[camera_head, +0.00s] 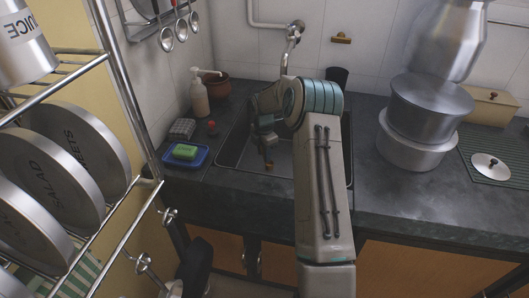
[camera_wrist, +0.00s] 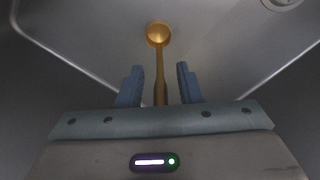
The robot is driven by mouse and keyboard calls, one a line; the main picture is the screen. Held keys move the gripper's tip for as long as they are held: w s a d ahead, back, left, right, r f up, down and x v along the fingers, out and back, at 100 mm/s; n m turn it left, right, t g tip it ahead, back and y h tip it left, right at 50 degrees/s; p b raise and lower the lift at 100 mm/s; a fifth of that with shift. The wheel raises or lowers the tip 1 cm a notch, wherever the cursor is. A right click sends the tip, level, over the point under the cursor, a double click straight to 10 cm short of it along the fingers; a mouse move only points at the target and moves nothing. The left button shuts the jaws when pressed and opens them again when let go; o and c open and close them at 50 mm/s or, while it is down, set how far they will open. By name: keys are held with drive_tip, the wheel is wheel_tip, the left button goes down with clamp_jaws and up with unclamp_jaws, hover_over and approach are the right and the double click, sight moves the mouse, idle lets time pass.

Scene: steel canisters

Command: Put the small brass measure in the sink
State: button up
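The small brass measure (camera_wrist: 158,36) has a round cup and a long handle. In the wrist view its cup is beyond my fingertips and its handle runs back between my two fingers. My gripper (camera_wrist: 160,66) is open, with a gap on each side of the handle. In the head view my gripper (camera_head: 267,145) reaches down inside the sink (camera_head: 228,158), and a small brass-coloured part of the measure (camera_head: 268,165) shows just below it. Whether the measure touches the sink floor I cannot tell. My arm hides the sink's middle and part of its right side.
A blue tray (camera_head: 173,161) with a green sponge (camera_head: 185,152) and a soap bottle (camera_head: 199,98) stand left of the sink. Steel pots (camera_head: 420,115) stand on the right. A rack (camera_head: 133,100) with canisters is at the left. A tap (camera_head: 291,40) rises behind my arm.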

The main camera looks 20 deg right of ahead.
wheel_tip(320, 180, up, 12)
drive_tip(key=s+a+r+m, duration=0.4)
drive_tip(key=s+a+r, duration=0.2)
drive_tip(key=s+r, duration=0.1)
drive_tip(key=s+a+r+m+t, duration=0.1)
drive_tip(key=s+a+m, duration=0.2)
drive_tip(key=s+m, duration=0.5)
drive_tip(key=s+a+r+m+t, duration=0.1)
drive_tip(key=s+a+m, duration=0.3)
drive_tip(key=s, duration=1.8)
drive_tip(key=m+p, duration=0.1)
drive_tip(key=m, duration=0.3)
drive_tip(key=shift+s+a+r, duration=0.15)
drive_tip(key=shift+r, duration=0.25)
